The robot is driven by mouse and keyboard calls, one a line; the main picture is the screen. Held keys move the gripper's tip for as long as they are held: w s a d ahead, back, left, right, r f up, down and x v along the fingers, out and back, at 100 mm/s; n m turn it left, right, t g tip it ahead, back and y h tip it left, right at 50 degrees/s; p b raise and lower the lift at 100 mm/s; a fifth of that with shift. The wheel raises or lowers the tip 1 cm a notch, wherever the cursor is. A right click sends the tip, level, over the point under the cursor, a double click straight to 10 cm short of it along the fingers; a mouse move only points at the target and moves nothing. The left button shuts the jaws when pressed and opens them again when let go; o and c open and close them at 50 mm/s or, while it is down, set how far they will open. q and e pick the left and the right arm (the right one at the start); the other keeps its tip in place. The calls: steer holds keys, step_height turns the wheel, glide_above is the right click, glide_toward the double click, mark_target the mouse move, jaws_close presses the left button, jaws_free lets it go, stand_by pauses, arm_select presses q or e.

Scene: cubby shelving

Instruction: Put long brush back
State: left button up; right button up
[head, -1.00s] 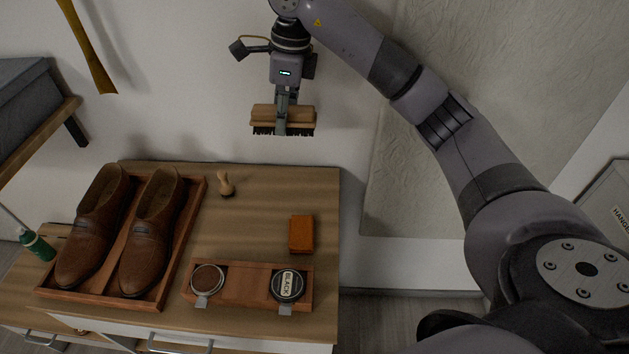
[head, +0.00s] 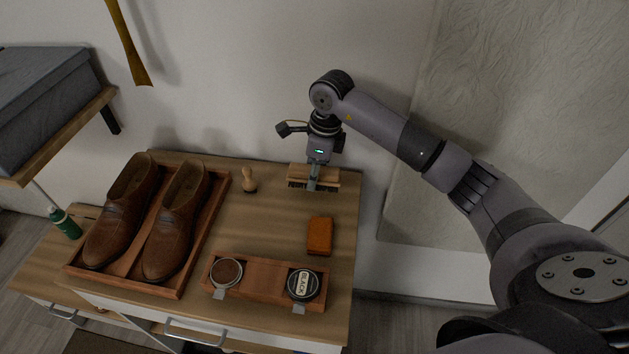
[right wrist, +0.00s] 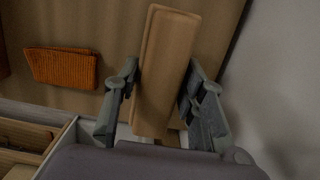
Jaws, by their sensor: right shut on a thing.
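The long brush (head: 327,177) has a light wooden back and dark bristles facing down. My right gripper (head: 313,184) is shut on the middle of it, at the back right of the wooden cabinet top. The brush is level and close to the top; whether the bristles touch it I cannot tell. In the right wrist view the brush's wooden back (right wrist: 165,70) lies between the two fingers of my right gripper (right wrist: 160,100), and its bristles are hidden. My left gripper is in neither view.
A tray (head: 168,286) holds brown shoes (head: 175,222). A wooden holder (head: 258,274) carries two tins. The wall is close behind.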

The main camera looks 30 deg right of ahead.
mark_target(322, 170)
step_height(322, 170, down, 4)
steer(key=shift+r, duration=0.2)
steer(key=shift+f, duration=0.2)
steer(key=o, duration=1)
steer(key=shift+r, duration=0.2)
steer(key=r, duration=0.4)
steer(key=d+r+b, duration=0.1)
steer(key=r, duration=0.3)
steer(key=s+r+b, duration=0.1)
steer(key=r, duration=0.3)
steer(key=shift+s+d, duration=0.1)
steer(key=shift+d, duration=0.15)
